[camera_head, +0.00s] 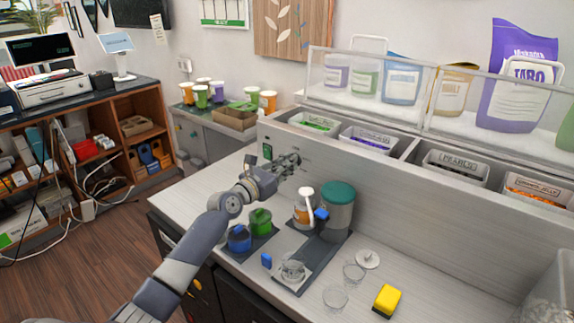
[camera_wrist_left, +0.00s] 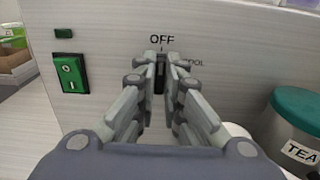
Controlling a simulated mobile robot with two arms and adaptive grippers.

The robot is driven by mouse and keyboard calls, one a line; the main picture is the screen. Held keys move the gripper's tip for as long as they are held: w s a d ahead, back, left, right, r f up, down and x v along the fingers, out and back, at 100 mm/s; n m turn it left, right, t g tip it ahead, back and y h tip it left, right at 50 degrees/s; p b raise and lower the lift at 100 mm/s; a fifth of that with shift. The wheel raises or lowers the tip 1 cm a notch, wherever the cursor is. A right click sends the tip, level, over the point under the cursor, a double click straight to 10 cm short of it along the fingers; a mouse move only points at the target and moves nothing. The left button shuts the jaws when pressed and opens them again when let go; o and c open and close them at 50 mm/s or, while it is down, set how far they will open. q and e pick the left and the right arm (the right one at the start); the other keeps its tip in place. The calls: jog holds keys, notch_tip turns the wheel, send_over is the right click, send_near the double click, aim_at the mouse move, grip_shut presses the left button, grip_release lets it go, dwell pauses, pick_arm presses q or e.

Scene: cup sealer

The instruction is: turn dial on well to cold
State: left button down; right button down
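The dial (camera_wrist_left: 159,78) is a dark upright knob on the grey front panel of the well unit. The word OFF is printed above it, and a label ending in "OOL" shows at its right, partly hidden by a finger. My left gripper (camera_wrist_left: 160,72) has its fingertips drawn close together, one on each side of the dial, with hardly any gap. In the head view my left gripper (camera_head: 285,162) is at the panel's left end and hides the dial. My right gripper is in neither view.
A green switch plate (camera_wrist_left: 71,72) is on the panel left of the dial. A teal-lidded tea container (camera_head: 338,205) stands right of my left gripper. Green (camera_head: 260,222) and blue (camera_head: 239,238) cups stand below the arm. A yellow block (camera_head: 387,300) lies at the counter's front.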

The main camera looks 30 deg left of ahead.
pick_arm(q)
jog(key=shift+m, duration=0.4)
jog(key=shift+d+f+m+b, duration=0.15)
jog(key=shift+m+b, duration=0.7)
jog(key=shift+m, duration=3.65)
jog(key=shift+a+f+m+b, duration=0.15)
jog(key=shift+m+b, duration=0.7)
jog(key=shift+m, duration=3.65)
jog(key=shift+d+f+m+b, duration=0.15)
jog(key=shift+m+b, duration=0.7)
jog(key=shift+m, duration=3.95)
